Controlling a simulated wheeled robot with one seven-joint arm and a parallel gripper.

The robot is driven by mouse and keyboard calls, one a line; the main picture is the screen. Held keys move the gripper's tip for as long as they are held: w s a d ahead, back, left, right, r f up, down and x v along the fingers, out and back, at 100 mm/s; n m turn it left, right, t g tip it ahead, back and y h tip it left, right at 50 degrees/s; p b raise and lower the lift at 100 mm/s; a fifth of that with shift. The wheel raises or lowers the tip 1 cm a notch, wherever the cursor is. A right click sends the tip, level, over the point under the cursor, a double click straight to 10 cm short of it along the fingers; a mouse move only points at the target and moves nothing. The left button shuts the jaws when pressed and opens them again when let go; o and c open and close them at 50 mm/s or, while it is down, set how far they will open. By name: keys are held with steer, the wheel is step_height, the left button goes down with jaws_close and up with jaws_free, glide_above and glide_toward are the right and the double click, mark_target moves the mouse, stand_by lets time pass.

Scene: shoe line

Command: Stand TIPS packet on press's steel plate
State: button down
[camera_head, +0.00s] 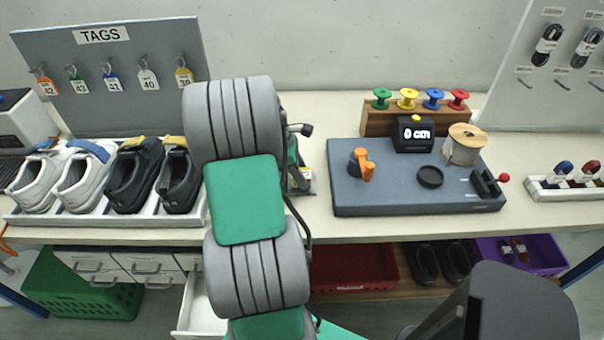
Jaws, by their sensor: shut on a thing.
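My arm, with grey ribbed joints and green covers, crosses the middle of the head view and hides much of the bench behind it. My gripper is not visible; it is hidden behind the arm or out of the picture. A partly hidden green and dark device, seemingly the press (293,160), shows just right of the arm, with a black knob beside the upper arm joint. A small grey patch at its foot may be the steel plate (306,186), but I cannot tell clearly. I cannot make out the TIPS packet.
A shoe tray (110,219) is left of my arm, below the TAGS board (120,65). Right are a blue-grey board (400,206) with tools, a spool rack (378,124) and a small white tray (575,195). An open drawer (195,310) and red crate (350,287) are below.

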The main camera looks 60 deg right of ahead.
steer(key=c, duration=0.8)
jaws_free()
steer(key=p+v, duration=0.2)
steer(key=v, duration=1)
steer(key=shift+r, duration=0.1)
